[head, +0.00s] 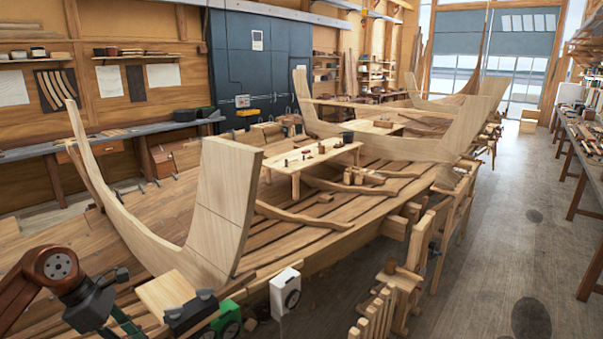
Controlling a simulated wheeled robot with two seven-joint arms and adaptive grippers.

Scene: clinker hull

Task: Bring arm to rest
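My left arm (58,266) comes in at the lower left, a reddish-brown link bent at a round dark joint. Beyond the joint is a dark blocky part of mine (90,306), reaching down to the bottom edge of the head view. Its fingers cannot be made out, so I cannot tell whether the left gripper is open or shut, or whether it holds anything. My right arm and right gripper are not in view.
The wooden hull (215,215) fills the middle. Clear floor (500,240) lies at right, before a workbench (585,140).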

